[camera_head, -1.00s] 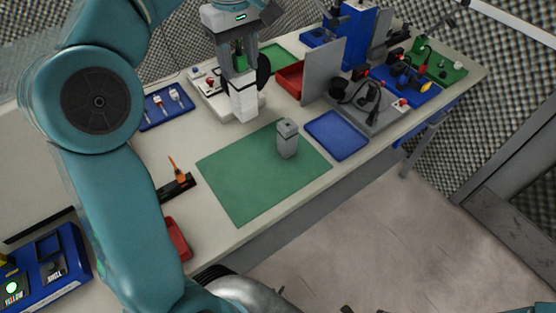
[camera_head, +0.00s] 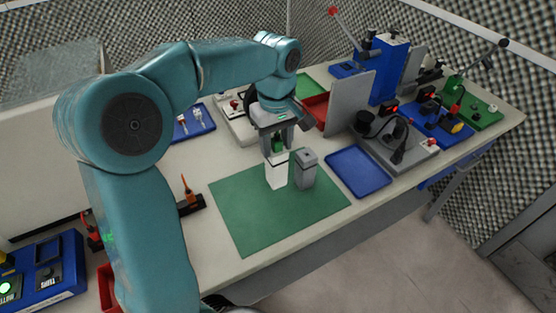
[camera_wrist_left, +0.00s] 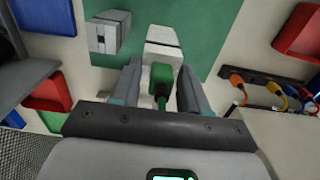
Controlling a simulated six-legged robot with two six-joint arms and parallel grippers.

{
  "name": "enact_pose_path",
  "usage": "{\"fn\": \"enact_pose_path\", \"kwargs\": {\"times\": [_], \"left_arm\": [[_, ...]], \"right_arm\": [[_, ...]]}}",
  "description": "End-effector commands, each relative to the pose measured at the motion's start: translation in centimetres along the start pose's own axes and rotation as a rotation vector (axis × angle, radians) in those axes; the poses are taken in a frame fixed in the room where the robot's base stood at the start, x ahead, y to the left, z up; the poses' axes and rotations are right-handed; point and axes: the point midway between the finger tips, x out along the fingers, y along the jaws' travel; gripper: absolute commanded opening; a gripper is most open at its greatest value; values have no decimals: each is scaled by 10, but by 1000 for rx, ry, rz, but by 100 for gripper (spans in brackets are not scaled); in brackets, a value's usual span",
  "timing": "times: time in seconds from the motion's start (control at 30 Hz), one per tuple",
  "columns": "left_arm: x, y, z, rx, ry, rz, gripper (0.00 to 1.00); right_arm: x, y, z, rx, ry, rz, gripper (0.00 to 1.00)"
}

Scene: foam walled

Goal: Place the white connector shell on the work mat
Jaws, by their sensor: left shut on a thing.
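The white connector shell (camera_head: 276,172) is a white upright block with a green part at its upper end. My left gripper (camera_head: 277,148) is shut on it and holds it over the back part of the green work mat (camera_head: 255,220). In the left wrist view the shell (camera_wrist_left: 162,42) shows beyond the fingers, with the green part between them and the mat (camera_wrist_left: 205,30) behind. I cannot tell whether the shell's lower end touches the mat. My right gripper is not in view.
A grey block (camera_head: 305,172) stands on the mat close to the right of the shell. An empty blue tray (camera_head: 360,174) lies right of the mat. A grey upright panel (camera_head: 349,103) stands behind. The mat's front and left are clear.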

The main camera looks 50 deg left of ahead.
Motion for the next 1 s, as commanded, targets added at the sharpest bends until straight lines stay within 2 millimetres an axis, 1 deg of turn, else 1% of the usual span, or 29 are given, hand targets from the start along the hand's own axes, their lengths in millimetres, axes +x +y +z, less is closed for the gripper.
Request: {"fn": "enact_pose_path", "kwargs": {"times": [0.03,0.17,0.3,0.4,0.67,0.8,0.83,0.87,0.9,1.0], "left_arm": [[6,1,0,0,0,-1,0],[18,2,0,2,0,-1,0],[41,3,0,1,0,-3,0],[52,4,0,1,0,-2,0],[53,4,0,2,1,1,0],[58,4,0,2,1,1,0],[58,4,0,2,1,0,48],[57,4,0,2,1,0,57],[57,4,0,2,1,0,70],[57,4,0,2,1,0,70]], "right_arm": [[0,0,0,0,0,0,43],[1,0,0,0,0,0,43],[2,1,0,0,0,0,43],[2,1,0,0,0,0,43],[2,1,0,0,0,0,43],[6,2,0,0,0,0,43],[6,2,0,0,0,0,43],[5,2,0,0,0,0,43],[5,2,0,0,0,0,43],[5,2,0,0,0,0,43]]}}
